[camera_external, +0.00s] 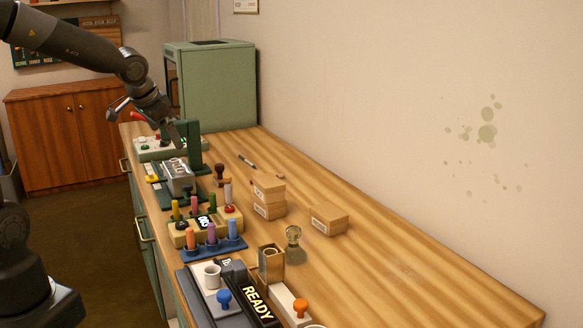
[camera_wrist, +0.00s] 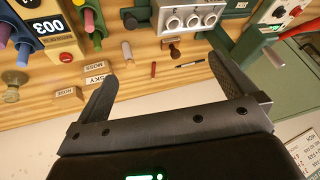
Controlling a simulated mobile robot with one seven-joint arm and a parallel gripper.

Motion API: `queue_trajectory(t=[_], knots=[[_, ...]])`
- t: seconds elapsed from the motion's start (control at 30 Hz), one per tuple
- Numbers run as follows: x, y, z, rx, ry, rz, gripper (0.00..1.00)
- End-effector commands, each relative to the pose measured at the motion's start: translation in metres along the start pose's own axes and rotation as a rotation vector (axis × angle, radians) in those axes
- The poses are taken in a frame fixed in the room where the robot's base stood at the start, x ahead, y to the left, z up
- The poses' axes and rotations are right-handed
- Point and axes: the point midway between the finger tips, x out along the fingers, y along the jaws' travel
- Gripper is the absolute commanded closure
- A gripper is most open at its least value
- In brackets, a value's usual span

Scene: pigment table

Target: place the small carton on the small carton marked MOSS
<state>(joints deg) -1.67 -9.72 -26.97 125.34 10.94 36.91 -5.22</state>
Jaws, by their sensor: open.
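Small tan cartons stand on the wooden table in the external view. One carton (camera_external: 268,186) appears to rest on another carton (camera_external: 268,210), and a third carton (camera_external: 328,219) stands apart to their right. In the wrist view one label reads MOSS (camera_wrist: 103,58), with a carton labelled SKY (camera_wrist: 97,78) against it. A third labelled carton (camera_wrist: 68,95) is apart from them, its word too small to read surely. Which of the touching pair is on top is unclear there. My gripper (camera_wrist: 160,70) is open and empty. In the external view it is at the far left, away from the cartons.
A green upright device (camera_external: 194,145) stands close to my gripper. A green cabinet (camera_external: 215,85) is at the table's far end. Coloured bottles in a blue rack (camera_external: 230,243), a small glass item (camera_external: 293,236) and a READY sign (camera_external: 257,303) stand nearer. The table's right side is clear.

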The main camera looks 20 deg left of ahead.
Motion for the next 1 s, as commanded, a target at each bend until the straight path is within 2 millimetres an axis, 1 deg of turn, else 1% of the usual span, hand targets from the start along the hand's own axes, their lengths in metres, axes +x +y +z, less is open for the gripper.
queue_trajectory(t=[0.03, 0.1, 0.17, 0.2, 0.33, 0.4, 0.5, 0.6, 0.7, 0.8, 1.0], knots=[[-0.014, -0.016, 0.016, -0.039, -0.003, -0.029, 0.00], [-0.030, -0.035, 0.038, -0.096, -0.014, -0.056, 0.00], [-0.043, -0.049, 0.058, -0.145, -0.022, -0.073, 0.00], [-0.052, -0.057, 0.072, -0.179, -0.026, -0.080, 0.00], [-0.077, -0.077, 0.118, -0.291, -0.031, -0.086, 0.00], [-0.088, -0.083, 0.141, -0.346, -0.030, -0.077, 0.00], [-0.098, -0.087, 0.168, -0.410, -0.027, -0.057, 0.00], [-0.104, -0.088, 0.187, -0.454, -0.022, -0.038, 0.00], [-0.107, -0.088, 0.197, -0.477, -0.020, -0.025, 0.00], [-0.107, -0.087, 0.200, -0.484, -0.020, -0.020, 0.00], [-0.107, -0.087, 0.200, -0.484, -0.021, -0.020, 0.00]])
